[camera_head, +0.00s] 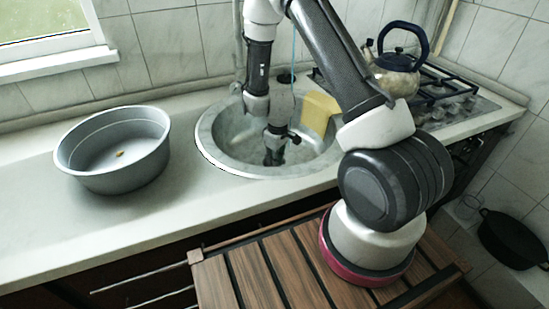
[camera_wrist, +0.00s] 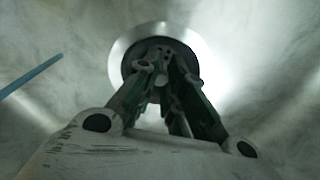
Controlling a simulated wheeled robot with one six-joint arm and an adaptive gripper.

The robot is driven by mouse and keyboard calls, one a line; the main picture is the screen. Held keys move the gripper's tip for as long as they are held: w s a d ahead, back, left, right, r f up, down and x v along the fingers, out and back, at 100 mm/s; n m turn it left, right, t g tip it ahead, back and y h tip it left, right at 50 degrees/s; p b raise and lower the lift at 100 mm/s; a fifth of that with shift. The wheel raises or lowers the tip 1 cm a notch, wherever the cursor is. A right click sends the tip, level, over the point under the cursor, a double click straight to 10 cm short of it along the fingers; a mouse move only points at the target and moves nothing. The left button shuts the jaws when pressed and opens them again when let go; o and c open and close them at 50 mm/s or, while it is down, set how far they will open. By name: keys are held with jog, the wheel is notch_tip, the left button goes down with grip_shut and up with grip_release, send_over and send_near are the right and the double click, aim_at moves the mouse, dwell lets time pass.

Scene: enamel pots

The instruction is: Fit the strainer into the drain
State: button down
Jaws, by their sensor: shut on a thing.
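My gripper (camera_head: 273,156) points down into the round metal sink (camera_head: 225,152), close to its bottom. In the wrist view its fingers (camera_wrist: 163,52) are close together over the drain, a pale ring (camera_wrist: 118,52) around a dark centre. The gripper is shut on the strainer, but the fingers hide most of it and the dark centre makes its outline unclear. I cannot tell whether the strainer is above the drain opening or seated in it. In the head view the gripper hides the drain.
A grey basin (camera_head: 95,178) with a small yellow thing inside stands on the counter at left. A kettle (camera_head: 396,80) sits on the gas hob. A thin blue rod (camera_wrist: 30,76) shows beside the fingers.

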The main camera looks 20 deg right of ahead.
jog(key=c, duration=1.4)
grip_release()
jog(key=shift+c, duration=0.2)
jog(key=shift+r, duration=2.95)
notch_tip(320, 180, up, 14)
